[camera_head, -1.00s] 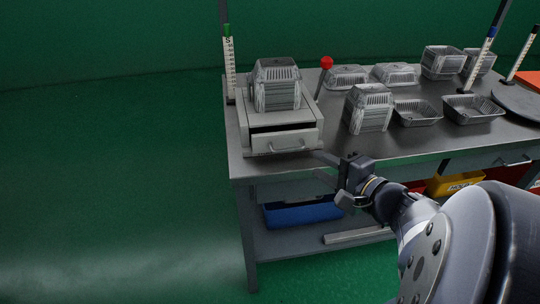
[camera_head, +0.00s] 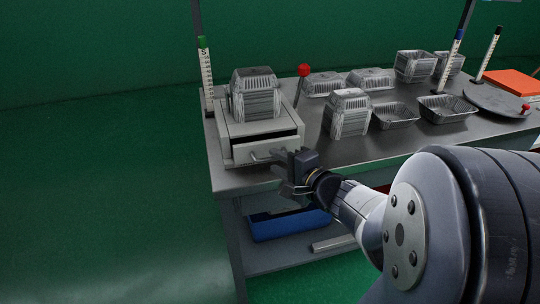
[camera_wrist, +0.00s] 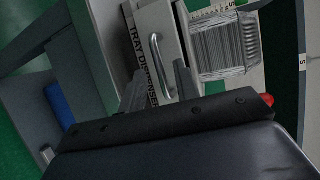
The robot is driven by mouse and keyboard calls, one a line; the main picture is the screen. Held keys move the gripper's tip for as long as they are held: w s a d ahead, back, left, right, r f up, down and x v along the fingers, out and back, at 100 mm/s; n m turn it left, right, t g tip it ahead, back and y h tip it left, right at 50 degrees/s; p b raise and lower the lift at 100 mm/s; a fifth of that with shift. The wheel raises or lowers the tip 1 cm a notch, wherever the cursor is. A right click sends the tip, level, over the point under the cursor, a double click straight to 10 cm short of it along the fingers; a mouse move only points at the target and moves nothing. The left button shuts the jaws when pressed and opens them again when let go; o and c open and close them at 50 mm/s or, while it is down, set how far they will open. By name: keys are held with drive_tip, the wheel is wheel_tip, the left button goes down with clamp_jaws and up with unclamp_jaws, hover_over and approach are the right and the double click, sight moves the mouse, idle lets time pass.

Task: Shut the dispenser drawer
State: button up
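The tray dispenser (camera_head: 228,129) is a pale grey box at the table's left end. Its drawer (camera_head: 240,156) stands out toward the front, with a dark opening showing above its front panel. The bar handle also shows in the wrist view (camera_wrist: 157,50). My gripper (camera_head: 280,170) is at the right part of the drawer front, close to the handle, and hides part of the panel.
Stacked foil trays (camera_head: 255,97) sit on the dispenser. A red-knobbed lever (camera_head: 303,71) stands beside it. More foil trays (camera_head: 349,113) and a round dark plate (camera_head: 490,97) are to the right. A blue bin (camera_head: 285,226) is on the shelf below. The floor at left is clear.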

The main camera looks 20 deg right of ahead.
drive_tip(key=shift+x, duration=0.9)
clamp_jaws()
drive_tip(key=shift+f, duration=0.1)
